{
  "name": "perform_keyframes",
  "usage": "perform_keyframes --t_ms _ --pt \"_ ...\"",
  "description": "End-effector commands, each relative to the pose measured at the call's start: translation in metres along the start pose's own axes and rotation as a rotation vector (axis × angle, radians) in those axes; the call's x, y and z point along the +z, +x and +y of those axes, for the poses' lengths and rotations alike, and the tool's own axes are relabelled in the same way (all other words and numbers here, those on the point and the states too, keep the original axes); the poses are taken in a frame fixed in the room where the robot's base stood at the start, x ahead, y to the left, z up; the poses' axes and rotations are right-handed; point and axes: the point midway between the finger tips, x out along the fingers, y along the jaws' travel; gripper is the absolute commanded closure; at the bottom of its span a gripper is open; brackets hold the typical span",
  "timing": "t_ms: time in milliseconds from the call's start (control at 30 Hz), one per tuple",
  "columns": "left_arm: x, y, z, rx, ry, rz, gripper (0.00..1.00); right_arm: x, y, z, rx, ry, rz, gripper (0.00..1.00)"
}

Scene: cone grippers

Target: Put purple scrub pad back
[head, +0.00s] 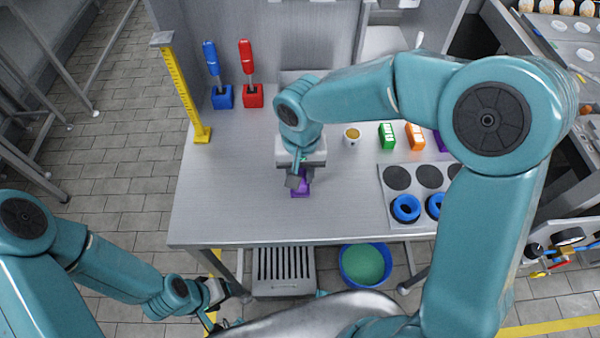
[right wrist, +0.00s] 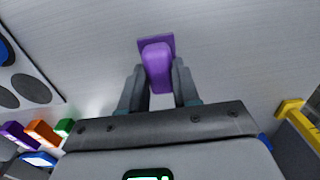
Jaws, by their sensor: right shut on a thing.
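The purple scrub pad (head: 301,189) is at the middle of the metal table, in the jaws of my right gripper (head: 299,178). In the right wrist view the pad (right wrist: 156,62) shows a flat plate with a raised block, and the two fingers of my right gripper (right wrist: 158,84) close on the block from both sides. I cannot tell whether the pad touches the table. Another purple item (head: 440,141) stands at the right, partly hidden by my right arm. My left gripper (head: 232,294) is low at the left, off the table's front edge; its jaws are too small to read.
A panel (head: 388,208) with blue rings (head: 405,208) is at right. Blue (head: 222,97) and red (head: 252,96) holders and a yellow post (head: 183,95) stand at left. The table's left front is clear.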

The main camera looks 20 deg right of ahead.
Motion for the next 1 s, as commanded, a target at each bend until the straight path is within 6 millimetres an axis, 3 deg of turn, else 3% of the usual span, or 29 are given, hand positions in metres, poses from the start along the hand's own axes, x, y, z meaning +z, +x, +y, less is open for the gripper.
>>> perform_keyframes --t_ms 100,467,500,567,867,1000 --pt "0.0 0.0 0.0 0.0 0.0 0.0 0.31 0.0 0.011 0.001 0.0 0.001 0.0 1.0" --pt "0.0 0.004 -0.002 0.0 0.0 0.0 0.31 0.0 0.016 0.0 -0.001 0.001 0.001 1.0" --pt "0.0 0.004 -0.001 0.0 0.0 0.0 0.31 0.0 0.015 0.0 -0.001 0.001 0.001 0.63" --pt "0.0 0.003 -0.001 0.0 0.0 0.0 0.31 0.0 0.014 0.0 -0.001 0.001 0.001 0.44" --pt "0.0 0.002 -0.001 0.0 0.0 0.0 0.31 0.0 0.012 0.0 0.0 0.001 0.0 0.44" --pt "0.0 0.0 0.0 0.0 0.0 0.0 0.31 -0.001 0.0 0.0 -0.001 0.0 0.004 0.44"
